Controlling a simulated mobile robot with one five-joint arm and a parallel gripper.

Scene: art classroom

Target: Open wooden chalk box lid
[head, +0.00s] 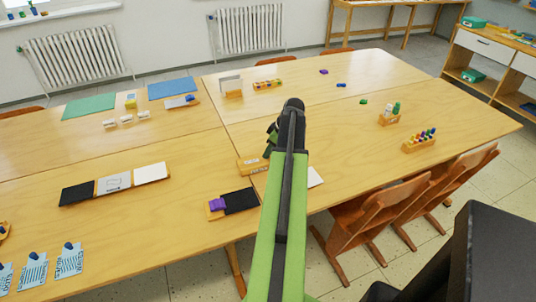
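A small wooden box with markings on its front (252,166) lies on the table, just left of my arm. It looks like the chalk box. Its lid looks down, but the box is too small to be sure, and my arm hides its right end. My gripper (270,140) is at the end of my green and black arm, above and just behind the box in the picture. Its dark fingers point left and down. I cannot tell whether it touches the box or whether its fingers are apart.
A wooden tray with a purple block and black cloth (240,200) lies in front of the box. White paper (315,177) lies right of my arm. Wooden chairs (375,212) stand at the right edge.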

